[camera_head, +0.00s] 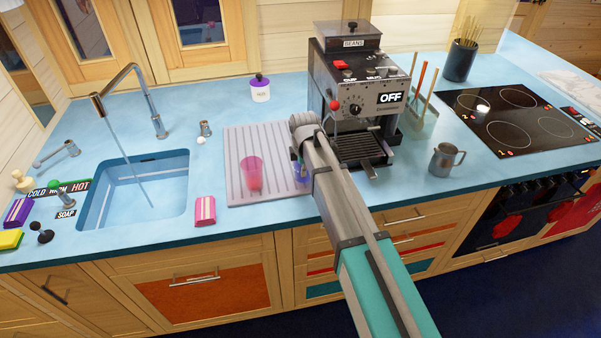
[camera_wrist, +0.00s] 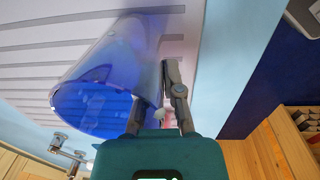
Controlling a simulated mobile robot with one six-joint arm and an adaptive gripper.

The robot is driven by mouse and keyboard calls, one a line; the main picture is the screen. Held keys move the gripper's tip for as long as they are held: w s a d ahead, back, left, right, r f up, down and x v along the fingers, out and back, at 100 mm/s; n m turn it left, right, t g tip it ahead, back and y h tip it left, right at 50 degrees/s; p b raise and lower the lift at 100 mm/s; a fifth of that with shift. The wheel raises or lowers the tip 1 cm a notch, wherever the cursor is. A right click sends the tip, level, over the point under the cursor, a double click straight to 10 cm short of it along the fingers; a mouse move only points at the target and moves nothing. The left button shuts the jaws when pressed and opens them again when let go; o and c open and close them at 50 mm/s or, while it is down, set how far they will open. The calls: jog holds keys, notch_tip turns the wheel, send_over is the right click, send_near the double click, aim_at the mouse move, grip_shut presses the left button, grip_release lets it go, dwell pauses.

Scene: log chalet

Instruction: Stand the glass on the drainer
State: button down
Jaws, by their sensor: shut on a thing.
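A blue see-through glass (camera_wrist: 95,100) is in my gripper (camera_wrist: 160,115), which is shut on its side near the rim. In the wrist view its open mouth faces the camera, with the ribbed drainer (camera_wrist: 30,57) behind it. In the head view the drainer (camera_head: 240,140) is a pale grooved board right of the sink. My arm hides most of the held glass there; a blue bit (camera_head: 300,171) shows at the drainer's right edge. I cannot tell whether its base touches the board. A pink glass (camera_head: 252,173) stands on the drainer, left of my gripper.
The coffee machine (camera_head: 362,100) stands close right of my gripper. The sink (camera_head: 135,190) with a running tap (camera_head: 125,75) is to the left. A pink sponge (camera_head: 205,210) lies by the drainer's front left corner. The drainer's back part is clear.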

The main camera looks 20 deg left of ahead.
jog(key=shift+f, duration=0.15)
jog(key=c, duration=0.8)
grip_release()
jog(key=shift+r, duration=0.25)
notch_tip(320, 180, up, 12)
jog(key=p, duration=1.2)
jog(key=shift+s+d, duration=0.2)
jog(key=shift+s, duration=0.15)
jog(key=shift+f, duration=0.1)
jog(key=shift+d, duration=0.1)
